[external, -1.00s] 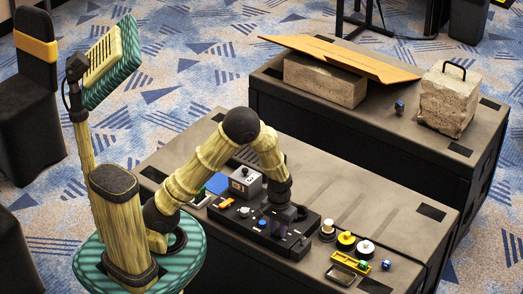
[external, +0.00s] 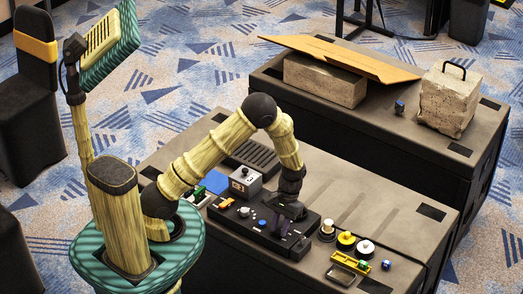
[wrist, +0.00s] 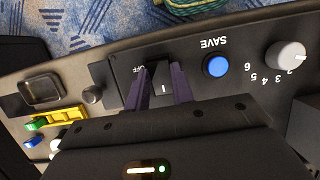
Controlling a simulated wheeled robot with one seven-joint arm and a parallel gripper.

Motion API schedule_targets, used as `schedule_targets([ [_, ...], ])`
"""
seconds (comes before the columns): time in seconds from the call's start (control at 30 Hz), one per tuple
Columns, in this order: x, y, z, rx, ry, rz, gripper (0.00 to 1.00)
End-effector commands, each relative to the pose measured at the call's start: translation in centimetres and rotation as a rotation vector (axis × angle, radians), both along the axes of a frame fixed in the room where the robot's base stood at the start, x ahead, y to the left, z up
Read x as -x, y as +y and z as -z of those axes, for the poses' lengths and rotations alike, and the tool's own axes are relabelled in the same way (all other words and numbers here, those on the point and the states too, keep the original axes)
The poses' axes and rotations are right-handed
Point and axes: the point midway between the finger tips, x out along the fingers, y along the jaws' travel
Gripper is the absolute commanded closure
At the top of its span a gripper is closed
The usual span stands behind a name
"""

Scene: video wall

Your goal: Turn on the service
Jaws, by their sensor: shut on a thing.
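A long black control panel (external: 249,232) lies on the near dark platform. In the wrist view a black rocker switch (wrist: 161,92) sits on it, with the word OFF by its upper left and a bar mark lower down. My gripper (wrist: 163,82) has its two purple fingers down on either side of the switch and is shut on it. In the external view my gripper (external: 288,212) is low over the right half of the panel and hides the switch. Right of the switch are a blue button (wrist: 217,66) labelled SAVE and a grey numbered knob (wrist: 285,57).
A small dark knob (wrist: 92,95) is left of the switch. A grey box (external: 245,183) stands behind the panel. Round knobs (external: 346,240) and a yellow tray (external: 350,263) sit to its right. The far platform holds a stone block (external: 450,98) and a tilted board (external: 340,57).

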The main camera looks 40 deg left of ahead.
Motion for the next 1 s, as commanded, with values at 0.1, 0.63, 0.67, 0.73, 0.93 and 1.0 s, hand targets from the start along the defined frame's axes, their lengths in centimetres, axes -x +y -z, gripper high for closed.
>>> schedule_targets([
  [0.1, -0.1, 0.0, 0.0, 0.001, 0.002, 0.000, 0.99],
  [0.63, -0.1, 0.0, 0.0, 0.001, 0.001, 0.000, 0.55],
  [0.67, -0.1, 0.0, 0.0, 0.001, 0.001, 0.000, 0.55],
  [0.73, -0.1, 0.0, -0.2, 0.001, 0.000, 0.000, 0.55],
  [0.93, -0.9, -0.1, -2.2, 0.004, -0.004, 0.001, 0.55],
  [1.0, -1.3, -0.1, -3.4, 0.004, -0.005, 0.000, 0.55],
])
